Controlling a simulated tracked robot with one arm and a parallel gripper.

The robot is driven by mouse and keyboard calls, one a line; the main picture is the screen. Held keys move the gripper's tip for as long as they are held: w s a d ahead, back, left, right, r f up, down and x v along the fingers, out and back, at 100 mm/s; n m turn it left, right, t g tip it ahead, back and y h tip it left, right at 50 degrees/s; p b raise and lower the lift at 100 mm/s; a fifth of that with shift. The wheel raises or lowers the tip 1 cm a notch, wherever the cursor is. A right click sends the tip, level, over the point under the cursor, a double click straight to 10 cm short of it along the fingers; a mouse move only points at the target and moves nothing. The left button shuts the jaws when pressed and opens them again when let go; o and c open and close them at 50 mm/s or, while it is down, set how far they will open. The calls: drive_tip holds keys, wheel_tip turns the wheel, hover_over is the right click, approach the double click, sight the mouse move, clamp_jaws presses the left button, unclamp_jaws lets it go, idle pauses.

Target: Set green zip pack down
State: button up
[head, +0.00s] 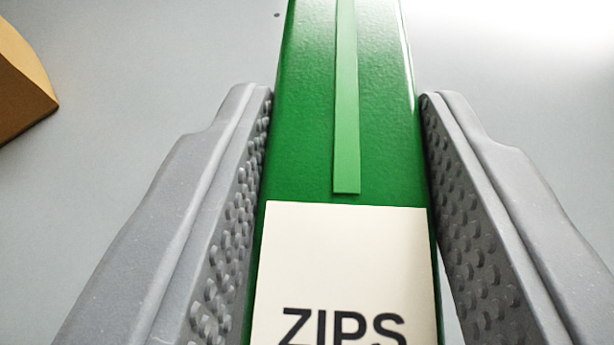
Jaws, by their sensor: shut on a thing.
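The green zip pack (300,120) fills the middle of the head view. It is a long green box with a lighter green strip down its face and a cream label reading "ZIPS". My gripper (347,95) is shut on the pack, with one grey studded finger against its left side and one against its right side. The pack's top end and lower end run out of the picture. I cannot tell whether the pack touches any surface below.
A tan-brown object (22,80) with a corner pointing right shows at the upper left edge. The pale grey surface (150,60) around the pack is otherwise clear, apart from a small dark spot near the top. The upper right is brightly lit.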

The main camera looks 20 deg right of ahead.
wheel_tip(320, 180, down, 2)
drive_tip(key=shift+f, duration=0.1)
drive_tip(key=o, duration=1)
drive_tip(key=p+v, duration=0.1)
drive_tip(key=v, duration=1)
drive_tip(key=shift+s+a+r, duration=0.25)
drive_tip(key=shift+s, duration=0.2)
